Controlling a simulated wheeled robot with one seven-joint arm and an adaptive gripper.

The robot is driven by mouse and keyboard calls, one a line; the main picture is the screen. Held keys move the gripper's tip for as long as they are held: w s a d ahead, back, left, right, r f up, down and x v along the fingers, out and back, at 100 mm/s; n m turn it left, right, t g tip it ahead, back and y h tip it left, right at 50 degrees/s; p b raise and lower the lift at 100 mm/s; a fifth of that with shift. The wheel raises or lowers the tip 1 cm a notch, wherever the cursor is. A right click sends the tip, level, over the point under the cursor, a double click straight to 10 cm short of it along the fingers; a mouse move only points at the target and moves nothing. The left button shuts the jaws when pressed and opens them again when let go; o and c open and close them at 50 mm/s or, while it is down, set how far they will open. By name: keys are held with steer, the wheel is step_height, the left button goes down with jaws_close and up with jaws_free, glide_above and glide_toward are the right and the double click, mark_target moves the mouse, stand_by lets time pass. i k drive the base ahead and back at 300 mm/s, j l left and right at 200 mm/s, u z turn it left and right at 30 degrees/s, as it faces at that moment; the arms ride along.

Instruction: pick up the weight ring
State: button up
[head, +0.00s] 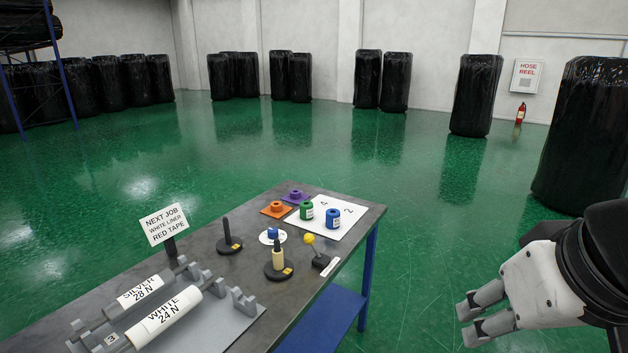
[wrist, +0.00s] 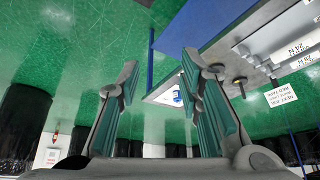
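My gripper (head: 468,322) is at the lower right in the head view, off the table's right side, with its two fingers apart and nothing between them. In the wrist view my gripper (wrist: 160,72) also shows open and empty. No piece is clearly marked as the weight ring. Ring-like pieces on the table are an orange one (head: 277,209), a purple one (head: 295,197) and a small blue one (head: 272,234) on a white disc. A green roll (head: 306,211) and a blue roll (head: 333,218) stand on a white card (head: 325,235) marked 4 and 2.
The dark table (head: 205,262) has a blue leg (head: 369,270). It also bears a black post (head: 228,232), a cream-sleeved post (head: 278,260), a yellow-knobbed piece (head: 310,241), a sign (head: 165,224) and a cradle with silver and white rolls (head: 164,317). Black wrapped rolls (head: 475,95) stand along the walls.

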mark_target(296, 194)
steer(key=i+u, duration=0.2)
steer(key=i, duration=0.2)
steer(key=i+l+u, duration=0.25)
steer(key=i, duration=0.15)
steer(key=i+l+u, duration=0.1)
steer(key=i+l, duration=0.15)
steer(key=i+l+u, duration=0.1)
steer(key=l, duration=0.25)
steer(key=i+l+u, duration=0.1)
steer(key=i+l, duration=0.45)
steer(key=l, duration=0.15)
steer(key=i+l+u, duration=0.15)
steer(key=l, duration=0.2)
steer(key=i+l+u, duration=0.1)
steer(key=i+l, duration=0.15)
steer(key=l, duration=0.15)
steer(key=i+l+u, duration=0.1)
steer(key=l, duration=0.25)
steer(key=i+l+u, duration=0.1)
steer(key=l, duration=0.3)
steer(key=i, duration=0.1)
